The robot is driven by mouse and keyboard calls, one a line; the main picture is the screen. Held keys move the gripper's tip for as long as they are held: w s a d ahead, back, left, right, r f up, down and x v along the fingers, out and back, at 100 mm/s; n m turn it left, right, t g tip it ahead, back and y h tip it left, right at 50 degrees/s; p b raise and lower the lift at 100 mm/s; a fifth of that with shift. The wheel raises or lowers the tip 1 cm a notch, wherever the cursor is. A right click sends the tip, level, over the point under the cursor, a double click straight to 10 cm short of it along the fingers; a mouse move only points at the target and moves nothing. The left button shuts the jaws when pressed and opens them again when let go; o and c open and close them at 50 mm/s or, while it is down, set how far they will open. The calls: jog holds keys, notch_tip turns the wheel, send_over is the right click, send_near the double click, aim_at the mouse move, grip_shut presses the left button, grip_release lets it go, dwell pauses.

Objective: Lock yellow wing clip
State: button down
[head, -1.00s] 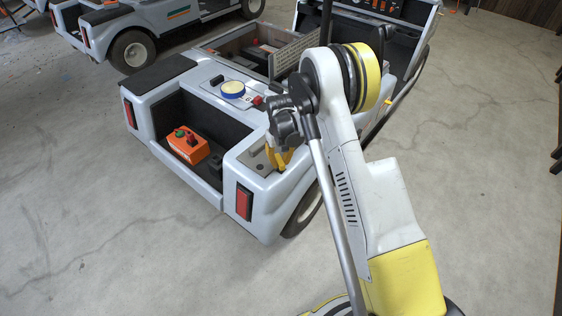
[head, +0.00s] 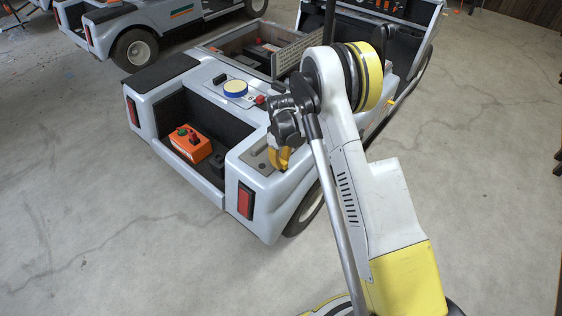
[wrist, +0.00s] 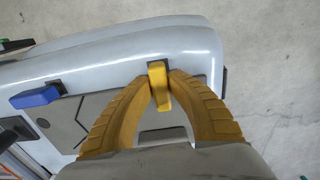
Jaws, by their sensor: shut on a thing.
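The yellow wing clip (wrist: 158,90) shows in the wrist view as a small block near the rim of the cart's pale grey body. Its long side runs up and down in that picture, roughly crosswise to the rim. My gripper (wrist: 159,80) has its two ribbed orange-yellow fingers closed in on it from both sides, so it is shut on the clip. In the head view my gripper (head: 280,158) is at the cart's rear right corner, where the arm and fingers hide the clip.
A blue clip (wrist: 36,97) lies along the same panel in the wrist view. In the head view, an orange box (head: 190,147) with buttons sits in the cart's (head: 262,218) rear recess. Open floor lies left and right.

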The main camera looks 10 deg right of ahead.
aim_at(281, 160)
jog(key=c, duration=1.3)
grip_release()
notch_tip(281, 160, up, 12)
